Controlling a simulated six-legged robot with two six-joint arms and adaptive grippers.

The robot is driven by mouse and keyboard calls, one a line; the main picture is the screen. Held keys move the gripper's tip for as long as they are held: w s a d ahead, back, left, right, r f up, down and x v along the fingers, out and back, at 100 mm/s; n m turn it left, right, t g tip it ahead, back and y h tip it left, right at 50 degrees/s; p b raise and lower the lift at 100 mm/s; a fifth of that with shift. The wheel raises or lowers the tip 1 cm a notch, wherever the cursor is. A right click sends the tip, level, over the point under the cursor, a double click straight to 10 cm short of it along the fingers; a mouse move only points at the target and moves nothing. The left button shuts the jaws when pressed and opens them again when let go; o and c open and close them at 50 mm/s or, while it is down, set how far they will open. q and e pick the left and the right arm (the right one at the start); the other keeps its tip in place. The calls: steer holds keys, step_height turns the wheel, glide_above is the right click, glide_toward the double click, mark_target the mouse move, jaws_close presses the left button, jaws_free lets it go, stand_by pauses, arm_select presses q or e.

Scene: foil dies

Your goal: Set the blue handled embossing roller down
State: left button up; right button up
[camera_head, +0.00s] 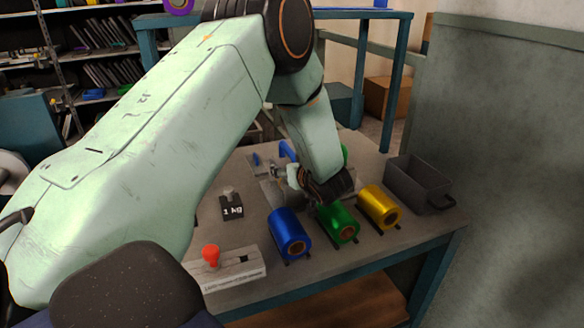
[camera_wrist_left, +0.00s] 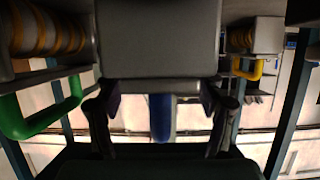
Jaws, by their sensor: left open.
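The blue handle of the embossing roller (camera_head: 288,149) shows just behind my left gripper in the head view, mostly hidden by my arm. In the left wrist view the blue handle (camera_wrist_left: 160,118) hangs in the middle, between the spread fingers of my left gripper (camera_wrist_left: 162,108). The fingers stand apart on both sides of it, with a visible gap each side. In the head view my left gripper (camera_head: 283,172) is over the middle of the table, small and partly hidden. What the roller rests on cannot be told. My right gripper is not in view.
Blue (camera_head: 289,234), green (camera_head: 338,223) and yellow (camera_head: 379,207) foil rolls line the front of the table (camera_head: 370,255). A 1 kg weight (camera_head: 232,206), a red-knobbed block (camera_head: 226,270) and a grey bin (camera_head: 417,183) stand around. Green (camera_wrist_left: 42,117) and yellow (camera_wrist_left: 247,70) handles flank the gripper.

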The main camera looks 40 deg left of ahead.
arm_select(q)
steer(key=p+v, duration=0.2)
steer(key=v, duration=1)
steer(key=shift+p, duration=0.4)
steer(key=shift+d+f, duration=0.1)
